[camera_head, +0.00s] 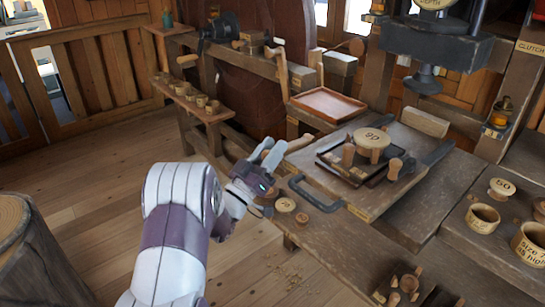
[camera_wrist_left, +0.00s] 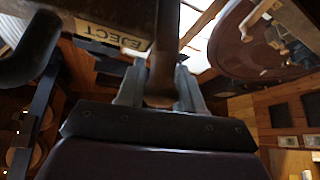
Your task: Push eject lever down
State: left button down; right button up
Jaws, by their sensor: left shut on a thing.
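My left gripper (camera_head: 270,153) reaches in from the left to the front left edge of the workbench. In the left wrist view its two fingers (camera_wrist_left: 158,88) are closed on either side of a brown wooden lever (camera_wrist_left: 164,55), the eject lever. A block beside the lever carries a pale EJECT label (camera_wrist_left: 110,34). In the head view the lever's wooden end (camera_head: 299,143) shows just beyond the fingertips; the rest is hard to make out. My right gripper is not in view.
A black-handled plate (camera_head: 400,190) carries a tray with a round wooden piece marked 90 (camera_head: 372,138). A press head (camera_head: 430,45) hangs above at the back. An empty wooden tray (camera_head: 327,104) lies behind. Small wooden discs (camera_head: 285,205) sit near my gripper. Open floor lies left.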

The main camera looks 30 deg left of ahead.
pick_arm(q)
jog(key=shift+f, duration=0.6)
jog(key=c, duration=0.8)
grip_release()
jog(key=b+v, duration=0.1)
jog(key=v, duration=1.1)
jog(key=shift+s+a, duration=0.1)
jog(key=shift+s, duration=0.2)
